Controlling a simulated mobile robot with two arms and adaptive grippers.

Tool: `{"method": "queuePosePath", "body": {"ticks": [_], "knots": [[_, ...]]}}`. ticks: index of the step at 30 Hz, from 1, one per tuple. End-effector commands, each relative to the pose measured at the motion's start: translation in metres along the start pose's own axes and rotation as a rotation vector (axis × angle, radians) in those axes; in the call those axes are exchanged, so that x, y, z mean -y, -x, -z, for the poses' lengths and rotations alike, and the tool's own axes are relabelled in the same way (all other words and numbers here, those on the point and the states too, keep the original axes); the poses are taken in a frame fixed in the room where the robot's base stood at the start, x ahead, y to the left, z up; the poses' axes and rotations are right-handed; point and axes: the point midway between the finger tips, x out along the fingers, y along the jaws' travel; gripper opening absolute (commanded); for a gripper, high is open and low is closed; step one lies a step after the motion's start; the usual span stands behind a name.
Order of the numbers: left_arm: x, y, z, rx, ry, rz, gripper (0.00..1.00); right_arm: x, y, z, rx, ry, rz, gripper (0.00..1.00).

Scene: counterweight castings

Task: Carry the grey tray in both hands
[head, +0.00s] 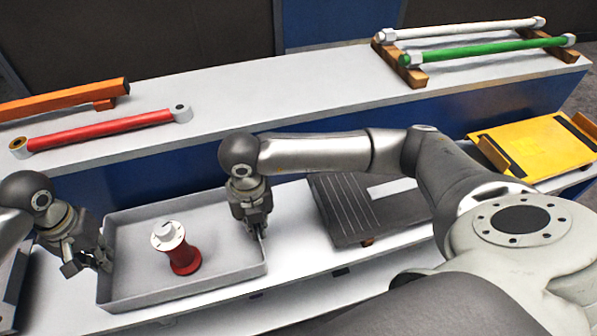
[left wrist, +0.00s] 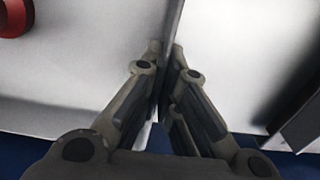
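The grey tray (head: 190,291) is a shallow open box on the white lower shelf. A red spool-shaped casting with a pale top (head: 185,260) stands upright inside it, near the middle. My left gripper (head: 90,264) is at the tray's left wall. In the left wrist view, its fingers (left wrist: 165,58) close in on both sides of the tray's thin wall (left wrist: 172,22). My right gripper (head: 256,236) points down at the tray's right wall, its fingers at the rim. Its grip there is too small and hidden to make out.
A dark grooved plate (head: 345,212) lies right of the tray, with a yellow plate (head: 535,147) further right. The raised white ledge behind holds a red rod (head: 100,131), an orange bar (head: 60,101), and white (head: 465,32) and green (head: 485,49) rods on wooden blocks.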

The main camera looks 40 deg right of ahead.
Motion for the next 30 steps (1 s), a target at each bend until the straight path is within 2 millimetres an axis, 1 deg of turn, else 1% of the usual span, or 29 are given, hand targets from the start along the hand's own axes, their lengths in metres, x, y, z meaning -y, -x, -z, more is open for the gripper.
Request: {"method": "queuePosePath", "body": {"ticks": [1,6,9,12,21,23,26,29,30], "knots": [[0.001,-0.004,0.001,-0.002,0.001,0.002,0.00,0.001,-0.004,-0.001,0.001,0.000,0.001,0.00],[0.001,-0.012,0.001,-0.002,0.001,0.002,0.00,0.001,-0.013,-0.001,0.001,-0.001,0.001,0.00],[0.001,-0.010,0.000,0.000,0.001,0.002,0.15,0.001,-0.011,0.000,0.000,-0.001,0.002,0.15],[0.001,-0.010,0.000,0.000,0.001,0.001,0.27,0.001,-0.011,0.000,0.000,0.000,0.002,0.27],[0.000,-0.009,0.000,0.000,0.000,0.000,0.27,0.000,-0.010,0.000,0.000,0.000,0.001,0.27],[0.000,-0.006,0.000,-0.001,0.000,0.000,0.27,0.000,-0.010,0.000,0.000,0.000,0.000,0.27],[0.000,0.005,0.001,-0.003,0.000,0.001,0.27,0.000,-0.010,0.000,0.000,0.000,0.000,0.27],[0.000,0.024,0.001,-0.004,0.000,0.000,0.27,0.000,-0.010,0.000,0.000,0.000,0.000,0.27],[0.000,0.033,0.001,-0.004,0.000,0.000,0.27,0.000,-0.010,0.000,0.000,0.000,0.000,0.27]]}}
